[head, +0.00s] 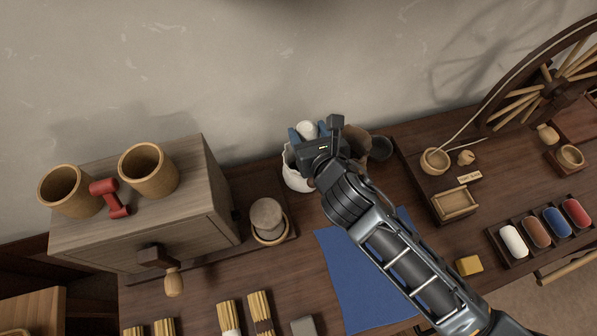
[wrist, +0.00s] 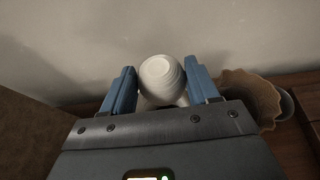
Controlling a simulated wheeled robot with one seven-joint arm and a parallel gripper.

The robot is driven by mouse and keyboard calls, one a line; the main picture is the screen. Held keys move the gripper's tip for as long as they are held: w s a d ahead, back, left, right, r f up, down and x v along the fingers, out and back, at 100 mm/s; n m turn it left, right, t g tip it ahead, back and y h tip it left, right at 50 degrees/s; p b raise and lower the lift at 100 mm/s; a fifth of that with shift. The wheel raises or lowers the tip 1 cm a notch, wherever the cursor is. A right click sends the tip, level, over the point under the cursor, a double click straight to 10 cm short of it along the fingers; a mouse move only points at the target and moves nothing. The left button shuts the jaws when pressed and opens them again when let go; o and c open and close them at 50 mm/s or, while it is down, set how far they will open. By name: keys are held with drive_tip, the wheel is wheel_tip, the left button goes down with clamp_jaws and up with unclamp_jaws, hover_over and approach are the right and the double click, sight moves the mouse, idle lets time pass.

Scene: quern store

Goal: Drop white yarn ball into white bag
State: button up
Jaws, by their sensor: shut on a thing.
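My gripper (head: 309,131) is shut on the white yarn ball (head: 307,128), near the wall.
A brown bag (head: 357,139) stands right of my gripper, with a dark round pot (head: 381,148) beside it. A wooden drawer cabinet (head: 140,218) is on the left, and a lidded jar (head: 267,219) stands between. A blue cloth (head: 352,282) lies in front. The spinning wheel (head: 553,90) is far right.

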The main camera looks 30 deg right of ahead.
drive_tip(key=shift+f+b, duration=1.6)
drive_tip(key=shift+f, duration=0.15)
drive_tip(key=o, duration=1.1)
drive_tip(key=shift+s+r, duration=0.1)
drive_tip(key=shift+s, duration=0.05)
drive_tip(key=v, duration=0.7)
drive_tip(key=shift+s+a+r, duration=0.1)
drive_tip(key=shift+s+r, duration=0.05)
drive_tip(key=shift+s, duration=0.1)
